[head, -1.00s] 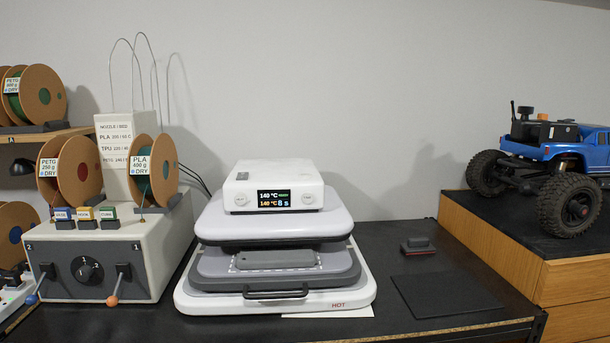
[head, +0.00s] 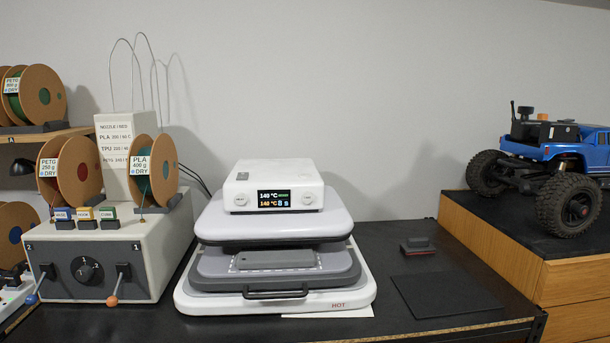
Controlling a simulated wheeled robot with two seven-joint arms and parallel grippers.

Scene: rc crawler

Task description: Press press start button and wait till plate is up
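The heat press (head: 275,236) stands in the middle of the dark bench. Its white control box (head: 273,177) on top has a lit display (head: 273,199) reading 140 °C on both lines, with a small count in seconds that I cannot read surely. Round buttons sit on either side of the display, a left one (head: 240,199) and a right one (head: 307,199); their labels are too small to read. The upper plate (head: 272,222) is raised, with a gap above the lower plate (head: 335,270). A grey flat piece (head: 277,259) lies on the lower plate. Neither gripper is in view.
A front handle (head: 275,293) and a "HOT" mark are on the press base. A filament box (head: 95,256) with spools stands left. A dark mat (head: 446,295) and small red-and-grey block (head: 417,245) lie right. A blue crawler (head: 560,155) sits on a wooden cabinet (head: 490,235).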

